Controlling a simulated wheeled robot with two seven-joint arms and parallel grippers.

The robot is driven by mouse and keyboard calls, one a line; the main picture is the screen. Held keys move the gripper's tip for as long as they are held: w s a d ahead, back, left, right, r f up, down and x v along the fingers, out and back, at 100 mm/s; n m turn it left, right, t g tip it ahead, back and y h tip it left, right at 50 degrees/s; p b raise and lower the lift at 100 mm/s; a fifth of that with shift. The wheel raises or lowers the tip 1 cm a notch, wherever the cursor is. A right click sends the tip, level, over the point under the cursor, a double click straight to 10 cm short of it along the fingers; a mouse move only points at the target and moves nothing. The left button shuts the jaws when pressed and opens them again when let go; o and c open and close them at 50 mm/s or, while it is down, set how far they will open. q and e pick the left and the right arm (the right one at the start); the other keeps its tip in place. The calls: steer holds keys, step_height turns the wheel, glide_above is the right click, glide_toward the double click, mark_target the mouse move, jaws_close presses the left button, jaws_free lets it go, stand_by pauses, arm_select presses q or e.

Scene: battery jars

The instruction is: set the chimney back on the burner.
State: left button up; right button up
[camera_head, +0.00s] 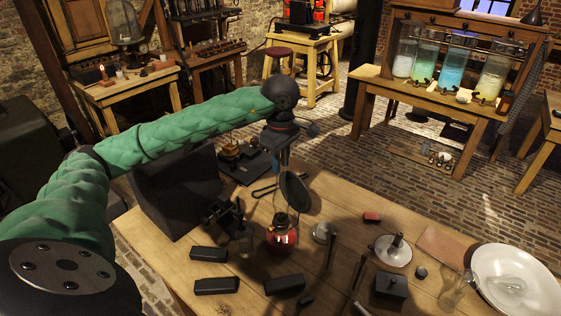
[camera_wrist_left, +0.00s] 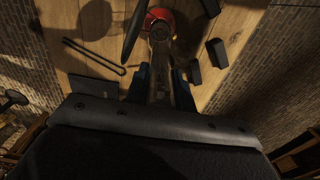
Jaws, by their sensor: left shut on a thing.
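My left gripper (camera_head: 283,163) points down above the red lamp and is shut on the clear glass chimney (camera_head: 281,196). In the left wrist view the blue fingers (camera_wrist_left: 160,82) stand on either side of the chimney (camera_wrist_left: 160,55). The burner is on the lamp with the red body (camera_head: 283,237), which stands upright on the table. The chimney's lower end is over or at the burner; I cannot tell whether it touches. A dark round disc (camera_head: 295,192) stands beside the chimney, close on its right. My right gripper is out of view.
Dark blocks (camera_head: 216,286) lie in front of the lamp on the wooden table (camera_head: 185,262). A small glass (camera_head: 245,240) stands left of it. A metal cup (camera_head: 324,232) stands to the right. A white dish (camera_head: 540,290) and a clear glass piece (camera_head: 455,290) are at the far right.

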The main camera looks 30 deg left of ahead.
arm_select(q)
steer(key=shift+f+b, duration=0.2)
steer(key=shift+b, duration=0.4)
stand_by(1.0)
steer(key=shift+f+b, duration=0.8)
steer(key=shift+b, duration=0.65)
stand_by(1.0)
steer(key=shift+f+b, duration=1)
stand_by(0.4)
steer(key=o, duration=1.1)
steer(key=shift+r, duration=0.1)
steer(key=shift+c, duration=0.2)
steer(key=shift+r, duration=0.1)
steer(key=shift+r+b, duration=0.3)
steer(key=shift+r, duration=0.4)
steer(key=shift+r+b, duration=0.65)
steer(key=shift+r, duration=2.4)
